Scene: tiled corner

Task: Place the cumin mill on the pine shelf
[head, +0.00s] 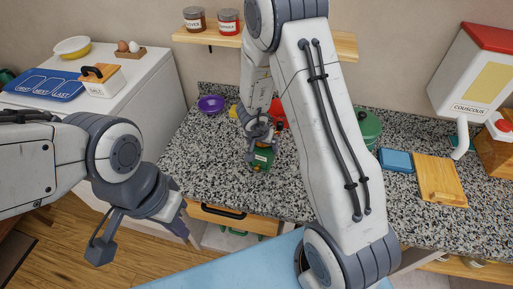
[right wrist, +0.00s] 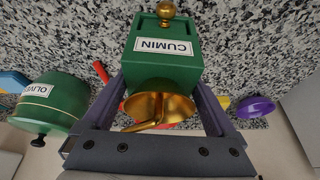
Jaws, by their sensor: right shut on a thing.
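The cumin mill (right wrist: 160,68) is a green box with a brass knob, a brass bowl-like part and a CUMIN label, upside down in the right wrist view. My right gripper (right wrist: 162,88) is shut on it, a finger on each side. In the head view the mill (head: 263,161) shows under my right gripper (head: 261,143), over the speckled counter; I cannot tell whether it touches. The pine shelf (head: 343,46) is on the back wall, its middle hidden by my right arm. My left gripper (head: 172,210) is at the lower left, away from the mill; its fingers are unclear.
Two spice jars (head: 194,20) (head: 229,22) stand on the shelf's left part; its right end looks bare. A green pot (head: 368,127), blue box (head: 396,160), cutting board (head: 440,180) and couscous dispenser (head: 471,75) are to the right. A purple bowl (head: 211,104) is to the left.

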